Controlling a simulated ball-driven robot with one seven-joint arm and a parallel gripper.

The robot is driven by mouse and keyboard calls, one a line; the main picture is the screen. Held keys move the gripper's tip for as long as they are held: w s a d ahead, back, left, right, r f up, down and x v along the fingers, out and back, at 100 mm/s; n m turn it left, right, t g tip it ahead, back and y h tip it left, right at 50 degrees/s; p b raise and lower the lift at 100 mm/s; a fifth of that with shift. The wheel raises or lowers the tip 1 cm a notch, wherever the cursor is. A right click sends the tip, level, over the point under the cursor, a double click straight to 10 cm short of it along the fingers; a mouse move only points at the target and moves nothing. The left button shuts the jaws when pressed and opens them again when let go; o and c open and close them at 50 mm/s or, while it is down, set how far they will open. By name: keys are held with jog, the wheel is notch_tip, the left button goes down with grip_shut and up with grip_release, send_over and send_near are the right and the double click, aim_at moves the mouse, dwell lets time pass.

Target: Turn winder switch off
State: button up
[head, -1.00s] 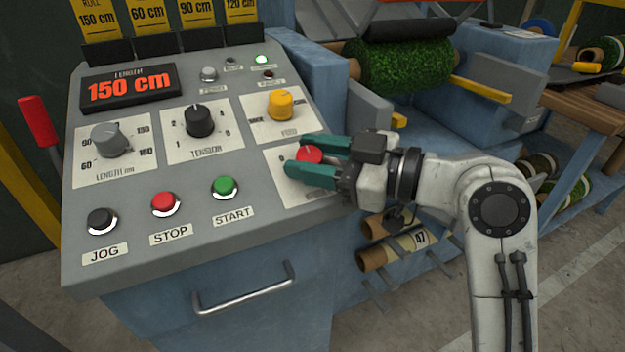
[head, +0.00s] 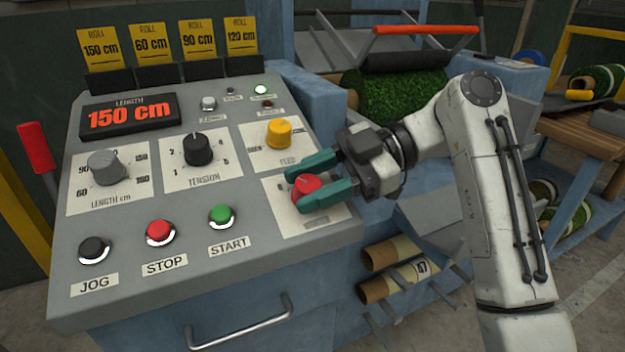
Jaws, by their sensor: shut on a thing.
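The winder switch is a red rotary knob (head: 307,185) on a white plate at the lower right of the grey control panel (head: 130,290). My gripper (head: 298,192) has its two green fingers on either side of the knob, shut on it. The fingers point left, one above and one below the knob. The plate's markings are partly hidden by the fingers, so I cannot read the switch's position.
The yellow feed knob (head: 279,132) sits just above my gripper. The green START button (head: 222,215) and red STOP button (head: 160,232) lie to the left. A turf roll (head: 405,93) is behind the panel, and cardboard tubes (head: 385,285) lie below right.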

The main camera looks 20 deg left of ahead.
jog(key=shift+s+a+f+n+h, duration=0.1)
jog(key=shift+n+h, duration=0.2)
jog(key=o, duration=1)
jog(key=p+v, duration=0.1)
jog(key=v, duration=0.9)
jog(key=shift+w+d, duration=0.25)
jog(key=shift+w, duration=0.15)
